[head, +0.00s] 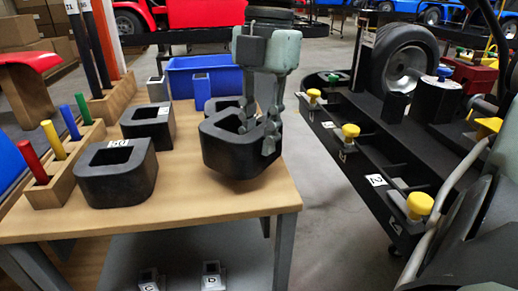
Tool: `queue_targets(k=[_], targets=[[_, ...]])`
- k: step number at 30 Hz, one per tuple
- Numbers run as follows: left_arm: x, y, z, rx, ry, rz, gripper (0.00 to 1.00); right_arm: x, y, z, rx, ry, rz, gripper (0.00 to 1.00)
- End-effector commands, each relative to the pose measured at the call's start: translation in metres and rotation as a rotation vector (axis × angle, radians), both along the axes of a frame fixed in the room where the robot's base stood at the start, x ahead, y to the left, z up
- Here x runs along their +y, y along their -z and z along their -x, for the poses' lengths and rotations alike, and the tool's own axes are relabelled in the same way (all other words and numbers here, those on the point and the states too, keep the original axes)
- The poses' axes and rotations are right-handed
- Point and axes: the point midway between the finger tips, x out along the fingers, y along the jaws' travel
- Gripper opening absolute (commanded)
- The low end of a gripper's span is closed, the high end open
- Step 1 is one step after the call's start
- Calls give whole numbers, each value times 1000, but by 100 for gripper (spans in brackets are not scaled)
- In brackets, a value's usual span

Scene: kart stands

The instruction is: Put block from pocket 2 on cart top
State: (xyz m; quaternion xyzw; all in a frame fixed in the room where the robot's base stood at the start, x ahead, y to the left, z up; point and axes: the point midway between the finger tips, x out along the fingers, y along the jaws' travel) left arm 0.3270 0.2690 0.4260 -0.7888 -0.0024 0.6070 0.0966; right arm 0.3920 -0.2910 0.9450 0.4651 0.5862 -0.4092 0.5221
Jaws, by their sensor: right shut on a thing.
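My right gripper (268,138) points down over the right side of the wooden cart top (235,199). It is shut on a black block (236,158) with a rectangular opening. The block is slightly tilted near the cart top's right edge; I cannot tell whether it touches the wood. Another dark block is partly hidden behind it. Two more black blocks, one at the front (118,182) and one farther back (147,125), sit to the left. The black pocketed stand (400,170) on the right carries a "2" label (376,180). My left gripper is not in view.
A blue bin (207,72) stands behind. A wooden holder (65,172) with red, yellow, green and blue pegs lines the left side. Yellow knobs (419,204) line the stand's near edge. A strip of floor separates the stand from the cart. Wood shows bare along the front.

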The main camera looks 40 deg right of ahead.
Motion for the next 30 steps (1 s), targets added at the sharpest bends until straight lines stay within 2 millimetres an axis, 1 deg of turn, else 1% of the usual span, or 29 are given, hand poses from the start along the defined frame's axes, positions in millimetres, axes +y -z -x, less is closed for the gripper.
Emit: queue_targets(k=[4, 7, 17, 20, 21, 25, 26, 30], targets=[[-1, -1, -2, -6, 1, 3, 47, 0, 21, 1, 3, -1, -1, 0], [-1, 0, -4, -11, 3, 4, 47, 0, 33, 0, 2, -1, -2, 0], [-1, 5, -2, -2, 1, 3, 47, 0, 36, 0, -1, 0, 0, 0], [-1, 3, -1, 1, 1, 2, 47, 0, 37, 0, -1, 0, 0, 0], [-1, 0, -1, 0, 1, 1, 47, 0, 37, 0, 1, 0, 0, 25], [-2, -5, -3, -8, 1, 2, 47, 0, 37, 0, 1, 0, -1, 41], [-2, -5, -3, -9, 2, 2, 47, 0, 37, 0, 1, 0, -1, 43], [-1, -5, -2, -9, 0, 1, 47, 0, 37, 0, 1, 0, 0, 43]])
